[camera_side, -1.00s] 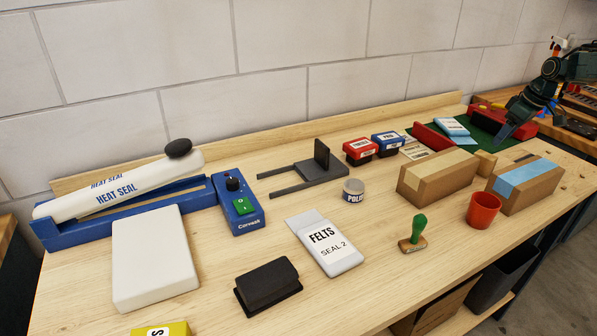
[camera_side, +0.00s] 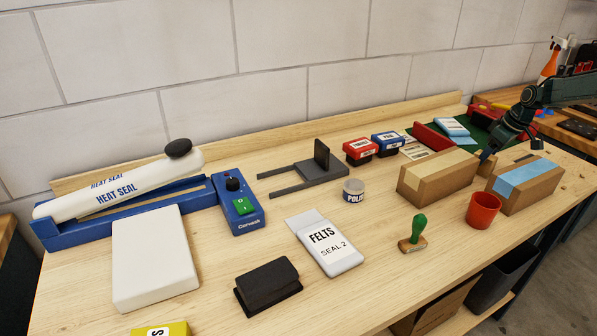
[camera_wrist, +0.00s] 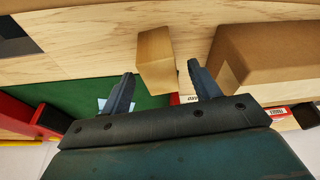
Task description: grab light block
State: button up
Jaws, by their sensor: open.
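A small light wooden block (camera_wrist: 156,60) stands in the wrist view just beyond and between my two fingertips, with its near end reaching between them. In the side view the block (camera_side: 487,168) sits between two cardboard boxes, partly hidden. My gripper (camera_wrist: 161,76) is open, with one finger to each side of the block's line and nothing held. In the side view my gripper (camera_side: 486,155) points down at the block from above and behind; I cannot tell whether it touches.
A cardboard box (camera_side: 437,180) stands close on the left and a blue-taped box (camera_side: 525,184) close on the right. A red cup (camera_side: 483,211) stands in front. A green mat (camera_wrist: 70,120) lies behind the block. The bench front is clearer around a green-handled stamp (camera_side: 413,235).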

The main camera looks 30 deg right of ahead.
jog(key=shift+x, duration=1.8)
jog(key=c, duration=1.1)
jog(key=shift+r, duration=0.2)
notch_tip(320, 180, up, 20)
jog(key=shift+f, duration=0.25)
